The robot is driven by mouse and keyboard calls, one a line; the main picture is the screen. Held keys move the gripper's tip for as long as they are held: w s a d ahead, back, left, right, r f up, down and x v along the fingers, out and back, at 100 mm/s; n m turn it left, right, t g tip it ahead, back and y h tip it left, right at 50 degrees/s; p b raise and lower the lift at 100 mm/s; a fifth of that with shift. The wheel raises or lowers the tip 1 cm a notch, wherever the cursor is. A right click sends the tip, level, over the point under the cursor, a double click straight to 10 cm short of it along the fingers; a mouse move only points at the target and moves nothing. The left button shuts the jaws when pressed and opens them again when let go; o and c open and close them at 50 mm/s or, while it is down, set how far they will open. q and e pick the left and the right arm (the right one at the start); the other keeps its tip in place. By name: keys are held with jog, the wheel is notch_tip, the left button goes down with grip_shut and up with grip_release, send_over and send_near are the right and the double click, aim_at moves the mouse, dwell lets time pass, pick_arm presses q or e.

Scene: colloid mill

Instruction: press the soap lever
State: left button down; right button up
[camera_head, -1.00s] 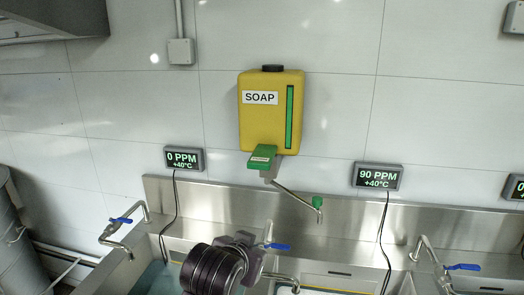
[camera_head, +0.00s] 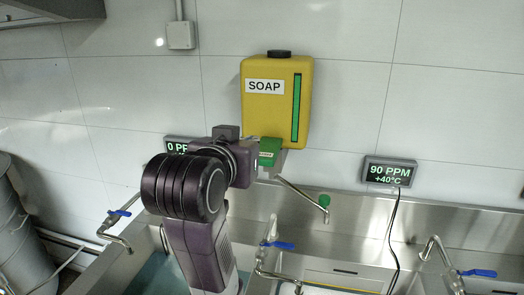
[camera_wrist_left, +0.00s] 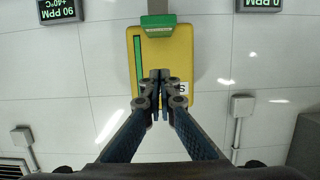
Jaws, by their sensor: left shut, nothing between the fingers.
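The yellow soap dispenser (camera_head: 270,105) hangs on the tiled wall, with a SOAP label and a green level strip. Its green soap lever (camera_head: 269,150) is at its lower front, partly covered by my left arm in the head view. The upside-down left wrist view shows the lever (camera_wrist_left: 158,24) at the top, beyond my fingertips. My left gripper (camera_wrist_left: 160,75) is shut and empty, its fingertips overlapping the yellow body in that view. A gap to the lever shows there; distance to the dispenser is unclear. In the head view my left wrist hides the fingers. My right gripper is out of view.
A spout (camera_head: 304,198) slants down right below the dispenser over the steel sinks. A faucet with a blue handle (camera_head: 278,245) stands below. A 90 PPM display (camera_head: 390,172) is at right; a 0 PPM display (camera_head: 177,144) is partly behind my arm.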

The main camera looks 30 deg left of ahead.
pick_arm(q)
jog(key=p, duration=0.3)
send_over(262, 158)
notch_tip(262, 158, down, 2)
jog(key=shift+f, duration=0.25)
notch_tip(262, 158, down, 2)
jog(key=shift+f, duration=0.1)
jog(key=shift+s+f+p, duration=0.2)
jog(key=shift+f+p, duration=0.3)
jog(key=shift+f, duration=0.4)
jog(key=shift+w, duration=0.1)
